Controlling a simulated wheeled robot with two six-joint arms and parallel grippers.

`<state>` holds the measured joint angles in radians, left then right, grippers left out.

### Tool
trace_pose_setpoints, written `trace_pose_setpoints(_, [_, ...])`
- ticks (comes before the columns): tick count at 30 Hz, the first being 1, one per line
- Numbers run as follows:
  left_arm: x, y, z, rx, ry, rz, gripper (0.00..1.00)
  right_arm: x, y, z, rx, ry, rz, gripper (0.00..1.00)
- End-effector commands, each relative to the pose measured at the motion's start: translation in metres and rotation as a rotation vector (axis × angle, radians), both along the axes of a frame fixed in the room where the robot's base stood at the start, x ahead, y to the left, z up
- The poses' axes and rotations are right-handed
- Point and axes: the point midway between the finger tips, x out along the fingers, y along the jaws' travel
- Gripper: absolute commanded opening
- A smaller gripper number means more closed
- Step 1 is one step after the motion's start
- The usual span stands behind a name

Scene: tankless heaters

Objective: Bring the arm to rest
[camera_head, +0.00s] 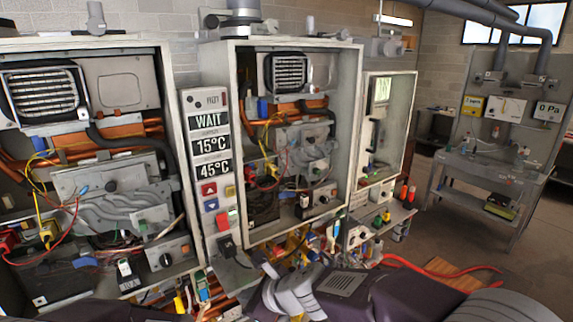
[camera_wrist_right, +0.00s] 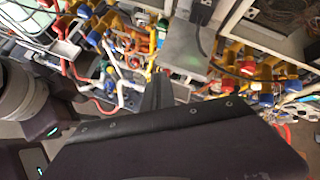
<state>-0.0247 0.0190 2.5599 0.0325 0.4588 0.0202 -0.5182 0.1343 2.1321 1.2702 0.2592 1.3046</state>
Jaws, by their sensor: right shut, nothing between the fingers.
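My right arm (camera_head: 375,292) reaches in from the lower right of the head view, in front of the heaters. Its gripper (camera_head: 268,270) is small and partly hidden there, low in front of the middle heater. In the right wrist view the dark fingers (camera_wrist_right: 160,92) are together, with nothing held between them. They point towards the valves and pipes under the heaters; I cannot tell how far off these are. My left gripper is not in view.
Open heater cabinets (camera_head: 342,130) stand along the wall, with a display panel (camera_head: 211,145) reading WAIT, 15°C and 45°C. Coloured valves (camera_wrist_right: 262,78) and pipes crowd below. Red hoses (camera_head: 440,266) lie at right. A grey workbench (camera_head: 480,170) stands beyond open floor.

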Motion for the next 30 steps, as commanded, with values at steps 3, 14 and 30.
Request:
trace_pose_setpoints(3, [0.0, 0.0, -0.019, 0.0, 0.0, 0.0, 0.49, 0.014, -0.022, -0.018, 0.001, -0.002, -0.057, 0.0])
trace_pose_setpoints(14, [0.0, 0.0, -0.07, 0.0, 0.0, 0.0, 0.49, 0.012, -0.123, -0.105, -0.232, -0.026, -0.029, 0.0])
trace_pose_setpoints(30, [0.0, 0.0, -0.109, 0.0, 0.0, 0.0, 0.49, -0.139, -0.268, -0.24, -1.016, -0.302, 1.714, 0.0])
